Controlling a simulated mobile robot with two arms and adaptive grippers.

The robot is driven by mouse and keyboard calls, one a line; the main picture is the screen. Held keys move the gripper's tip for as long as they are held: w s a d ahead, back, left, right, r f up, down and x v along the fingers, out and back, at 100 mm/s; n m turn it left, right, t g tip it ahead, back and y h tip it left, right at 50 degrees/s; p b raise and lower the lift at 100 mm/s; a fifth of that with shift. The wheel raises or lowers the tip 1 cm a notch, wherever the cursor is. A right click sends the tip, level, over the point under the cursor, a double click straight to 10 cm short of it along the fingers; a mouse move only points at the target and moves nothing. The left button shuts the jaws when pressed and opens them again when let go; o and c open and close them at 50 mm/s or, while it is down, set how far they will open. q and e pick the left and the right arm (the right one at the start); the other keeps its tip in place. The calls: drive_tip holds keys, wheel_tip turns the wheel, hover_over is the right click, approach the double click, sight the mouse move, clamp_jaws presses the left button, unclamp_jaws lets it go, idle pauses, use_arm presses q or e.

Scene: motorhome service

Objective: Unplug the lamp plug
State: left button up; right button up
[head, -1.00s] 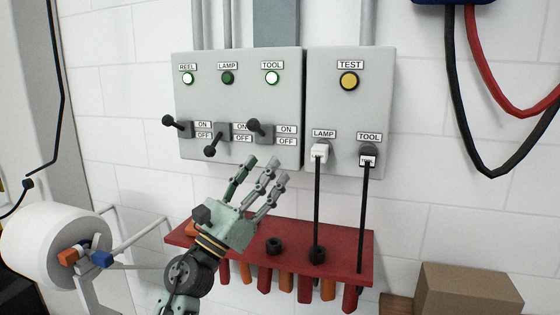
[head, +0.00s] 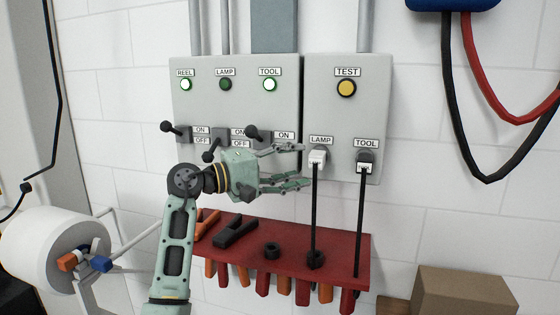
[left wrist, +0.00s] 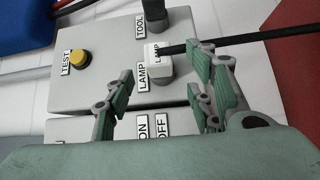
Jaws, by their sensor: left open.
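The white lamp plug (head: 317,160) sits in its socket under the LAMP label on the right-hand panel (head: 375,104). Its black cable hangs straight down. My left gripper (head: 300,166) is open, just left of the plug, with its fingers pointing right towards it. In the left wrist view the white plug (left wrist: 158,54) lies beyond and between the open fingers (left wrist: 160,85), seemingly without contact. The black tool plug (head: 366,162) sits in the socket to the right. The lamp switch (head: 215,142) has its lever down, and the lamp indicator (head: 226,84) is dark green. My right gripper is not in view.
A red shelf (head: 345,268) with tools hangs below the panels. The reel and tool indicators are lit, and their switch levers point up. A white roll (head: 40,250) stands at lower left and a cardboard box (head: 465,292) at lower right.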

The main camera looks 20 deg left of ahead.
sight(318, 158)
use_arm(q)
drive_tip(key=shift+p+x, duration=0.75)
drive_tip(key=shift+x, duration=1.25)
drive_tip(key=shift+c, duration=0.4)
drive_tip(key=shift+r, duration=0.2)
clamp_jaws()
drive_tip(key=shift+s+f+b, duration=0.15)
drive_tip(key=shift+s+b, duration=0.15)
drive_tip(key=shift+b, duration=0.15)
